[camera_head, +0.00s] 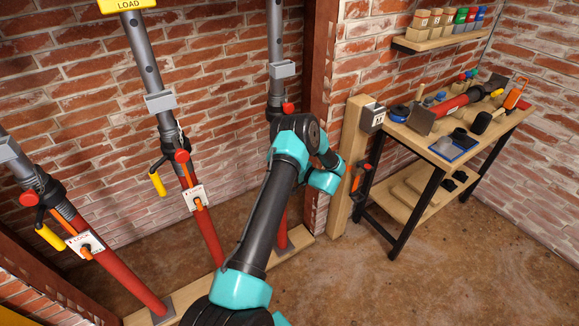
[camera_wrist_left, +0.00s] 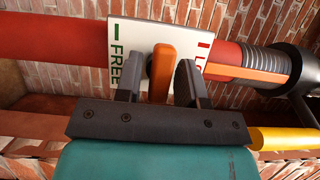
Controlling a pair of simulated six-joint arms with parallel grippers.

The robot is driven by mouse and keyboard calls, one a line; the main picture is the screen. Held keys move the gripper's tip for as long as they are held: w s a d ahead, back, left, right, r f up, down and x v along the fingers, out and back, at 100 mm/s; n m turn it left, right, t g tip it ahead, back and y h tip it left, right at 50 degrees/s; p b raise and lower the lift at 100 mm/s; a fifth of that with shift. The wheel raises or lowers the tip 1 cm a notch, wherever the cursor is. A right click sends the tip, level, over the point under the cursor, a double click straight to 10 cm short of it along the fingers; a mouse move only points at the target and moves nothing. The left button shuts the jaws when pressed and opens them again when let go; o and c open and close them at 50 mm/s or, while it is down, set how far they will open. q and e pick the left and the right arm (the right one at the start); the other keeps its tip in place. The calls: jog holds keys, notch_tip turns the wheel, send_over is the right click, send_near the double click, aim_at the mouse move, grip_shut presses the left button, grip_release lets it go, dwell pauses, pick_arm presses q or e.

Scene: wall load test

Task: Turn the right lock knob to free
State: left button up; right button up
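The right prop (camera_head: 275,38) is a grey tube over a red tube, standing at the wooden wall post; my arm covers its middle in the head view. In the left wrist view its white plate (camera_wrist_left: 118,32) reads FREE at left and the start of LOCK at right. The orange lock knob (camera_wrist_left: 162,72) stands upright in that picture, between these words. My left gripper (camera_wrist_left: 160,84) has its two dark fingers on either side of the knob, with narrow gaps visible. Its fingers are hidden in the head view. My right gripper is not in view.
The middle prop (camera_head: 206,232) and left prop (camera_head: 130,272) carry similar plates, orange knobs and yellow handles. A workbench (camera_head: 519,116) with tools stands at right, below a shelf (camera_head: 440,40) of containers. The floor (camera_head: 340,275) in front is clear.

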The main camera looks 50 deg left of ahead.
pick_arm(q)
jog(key=shift+o, duration=0.6)
jog(key=v, duration=1.7)
jog(key=shift+d, duration=0.25)
